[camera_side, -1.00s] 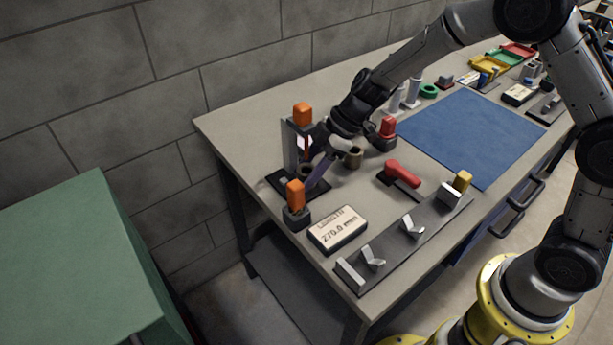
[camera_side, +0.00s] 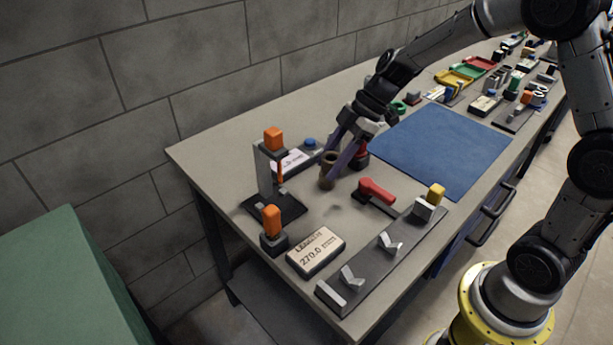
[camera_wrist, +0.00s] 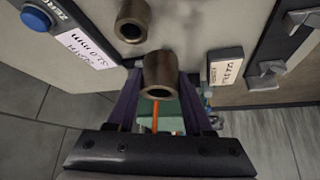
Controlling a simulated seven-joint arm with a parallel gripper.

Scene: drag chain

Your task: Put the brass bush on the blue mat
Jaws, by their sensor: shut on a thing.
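My gripper (camera_side: 338,165) is shut on a brass bush (camera_wrist: 160,76), a dark brown-bronze hollow cylinder held between the purple fingers in the wrist view. A second, similar bush (camera_wrist: 132,20) stands just beyond it in that view. In the side view the bushes (camera_side: 328,171) and fingers overlap, so I cannot separate the two clearly. A shadow on the table in front suggests the held bush is off the surface. The blue mat (camera_side: 440,150) lies flat and bare to the right of my gripper.
A red-handled clamp (camera_side: 376,190) stands between the gripper and the front rail (camera_side: 385,250). An orange-topped gauge stand (camera_side: 272,175), an orange-capped block (camera_side: 272,228) and a length display (camera_side: 316,252) stand left and in front. Small trays (camera_side: 465,75) are at the back.

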